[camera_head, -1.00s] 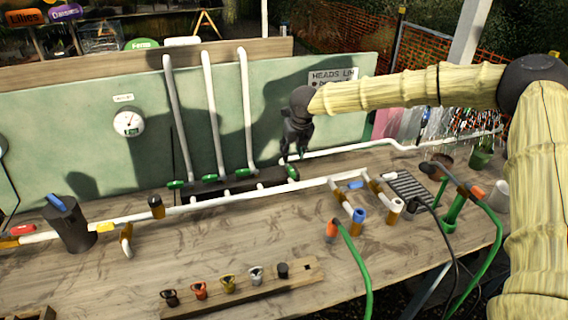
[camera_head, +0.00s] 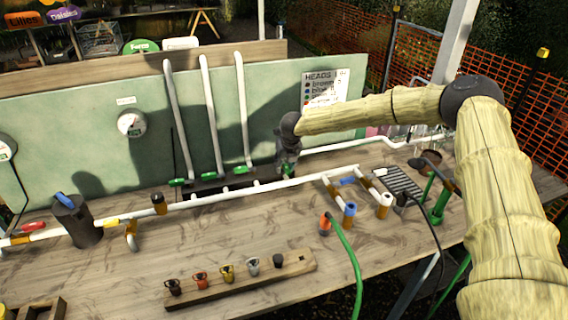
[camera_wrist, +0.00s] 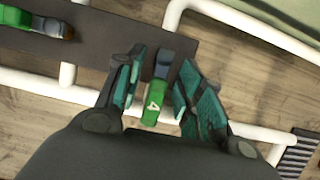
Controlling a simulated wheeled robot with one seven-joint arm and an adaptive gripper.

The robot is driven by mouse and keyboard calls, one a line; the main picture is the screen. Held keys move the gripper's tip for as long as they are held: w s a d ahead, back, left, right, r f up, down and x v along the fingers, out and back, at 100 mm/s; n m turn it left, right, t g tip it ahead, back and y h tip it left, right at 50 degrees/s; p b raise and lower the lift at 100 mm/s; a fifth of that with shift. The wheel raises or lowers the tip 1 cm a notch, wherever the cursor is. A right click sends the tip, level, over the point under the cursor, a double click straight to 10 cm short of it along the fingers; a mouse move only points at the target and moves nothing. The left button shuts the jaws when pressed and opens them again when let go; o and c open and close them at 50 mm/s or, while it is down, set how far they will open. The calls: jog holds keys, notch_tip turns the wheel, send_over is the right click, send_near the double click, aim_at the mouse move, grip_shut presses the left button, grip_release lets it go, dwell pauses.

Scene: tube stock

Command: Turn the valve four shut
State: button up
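Valve four is a green handle marked "4" (camera_wrist: 153,102) on a dark base plate, in the middle of the wrist view. Its top end is grey-blue. My gripper (camera_wrist: 160,78) has its two teal-padded fingers apart, one on each side of the handle. A gap shows on both sides, so the fingers do not clearly grip it. In the head view my gripper (camera_head: 287,170) is low over the right end of the dark valve strip and mostly hides valve four.
Other green valve handles (camera_head: 212,177) sit left along the strip below white upright pipes. A neighbouring handle (camera_wrist: 40,24) shows at upper left in the wrist view. A long white pipe (camera_head: 285,185) runs in front. A wooden rack of coloured fittings (camera_head: 250,283) lies nearer.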

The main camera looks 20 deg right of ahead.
aim_at(287, 166)
jog(key=shift+s+d+r, duration=0.1)
jog(key=shift+s+r, duration=0.85)
jog(key=shift+s, duration=0.15)
jog(key=shift+c, duration=0.9)
jog(key=shift+s+r, duration=0.2)
jog(key=shift+r, duration=0.05)
jog(key=c, duration=0.3)
jog(key=shift+w+f, duration=0.7)
jog(key=shift+f, duration=0.1)
grip_shut()
